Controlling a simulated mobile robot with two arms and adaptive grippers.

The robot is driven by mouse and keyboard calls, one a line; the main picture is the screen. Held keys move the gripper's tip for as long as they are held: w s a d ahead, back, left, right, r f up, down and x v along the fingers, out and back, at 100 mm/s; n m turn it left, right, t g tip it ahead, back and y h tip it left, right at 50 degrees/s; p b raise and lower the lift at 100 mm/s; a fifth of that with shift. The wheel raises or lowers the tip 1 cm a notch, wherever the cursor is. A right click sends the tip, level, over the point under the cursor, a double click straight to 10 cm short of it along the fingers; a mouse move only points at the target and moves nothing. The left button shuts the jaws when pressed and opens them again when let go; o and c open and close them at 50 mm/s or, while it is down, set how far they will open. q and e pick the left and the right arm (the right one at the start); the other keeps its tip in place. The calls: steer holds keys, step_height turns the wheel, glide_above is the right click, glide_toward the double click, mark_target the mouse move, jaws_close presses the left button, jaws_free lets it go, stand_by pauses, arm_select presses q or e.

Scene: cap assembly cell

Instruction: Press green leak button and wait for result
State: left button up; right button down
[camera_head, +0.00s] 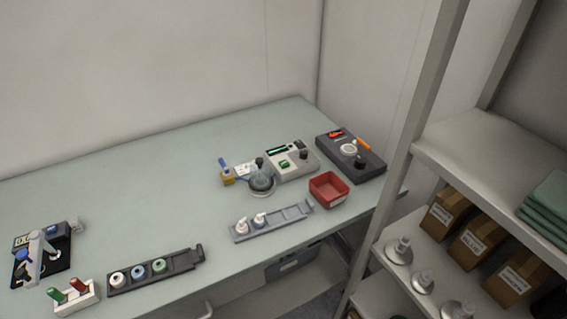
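A light grey tester box (299,167) stands at the right part of the table. It has a small dark display with green marks (276,150), a green button (285,163) and a dark knob (304,154). The display text is too small to read. A clear domed chamber (262,180) with a dark top knob stands beside the box on its left. I cannot tell whether the button is pressed. Neither of my grippers is in view.
A dark box with a red display (349,155) stands right of the tester. A red bin (328,188) is in front. Shelving (480,150) stands at right. The table's middle is clear.

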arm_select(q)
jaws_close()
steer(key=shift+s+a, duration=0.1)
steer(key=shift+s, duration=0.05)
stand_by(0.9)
